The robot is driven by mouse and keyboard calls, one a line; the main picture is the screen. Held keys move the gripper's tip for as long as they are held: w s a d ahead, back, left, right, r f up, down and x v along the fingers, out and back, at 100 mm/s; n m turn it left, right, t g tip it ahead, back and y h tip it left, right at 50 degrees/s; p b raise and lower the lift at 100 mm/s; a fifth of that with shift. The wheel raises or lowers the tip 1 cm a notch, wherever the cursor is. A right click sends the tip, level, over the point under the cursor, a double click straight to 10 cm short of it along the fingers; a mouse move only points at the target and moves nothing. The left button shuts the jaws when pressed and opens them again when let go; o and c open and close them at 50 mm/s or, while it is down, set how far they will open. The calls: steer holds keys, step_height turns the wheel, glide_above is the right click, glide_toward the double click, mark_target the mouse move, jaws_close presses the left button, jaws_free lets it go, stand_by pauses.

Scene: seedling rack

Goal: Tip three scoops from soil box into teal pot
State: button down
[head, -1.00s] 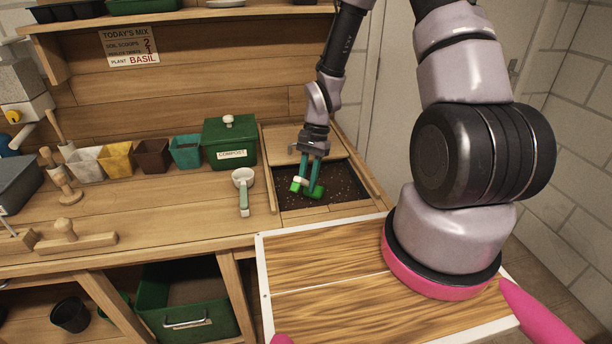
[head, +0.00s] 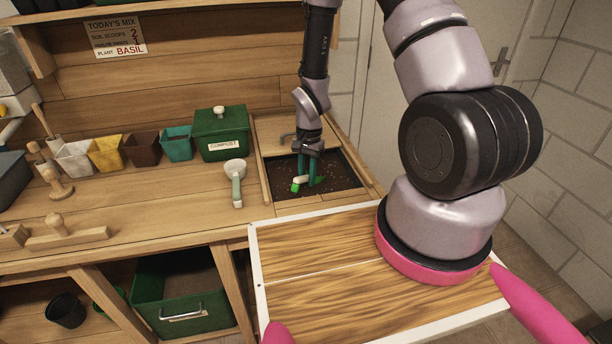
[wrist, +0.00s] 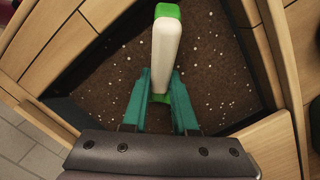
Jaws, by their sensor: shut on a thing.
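My gripper (head: 309,182) is down in the soil box (head: 268,186), its teal fingers shut on a small scoop. The scoop has a cream handle (wrist: 165,52) with green at its ends, and it also shows in the head view (head: 301,179). In the wrist view the handle points away between the fingers, over dark, white-flecked soil (wrist: 215,75). Whether the scoop's bowl holds soil is hidden. The teal pot (head: 178,146) stands upright on the bench, left of the soil box, beyond the compost box. Its inside cannot be made out.
A green lidded compost box (head: 220,136) stands between the teal pot and soil box. Brown (head: 142,150), yellow (head: 106,154) and white pots (head: 75,158) line up leftward.

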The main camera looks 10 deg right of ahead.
steer(key=shift+s+a+f+t+h, duration=0.15)
steer(key=shift+a+t+h, duration=0.05)
steer(key=shift+t+h, duration=0.35)
steer(key=shift+t, duration=0.25)
steer(key=shift+s+a+r+t+h, duration=0.4)
steer(key=shift+s+r+t+h, duration=0.1)
steer(key=shift+r, duration=1.2)
steer(key=shift+s+a+r+t+h, duration=0.4)
steer(key=shift+s+r+t+h, duration=0.1)
steer(key=shift+r, duration=1.15)
steer(key=shift+s+a+r+t+h, duration=0.4)
steer(key=shift+r+t+h, duration=0.1)
steer(key=shift+r, duration=1.2)
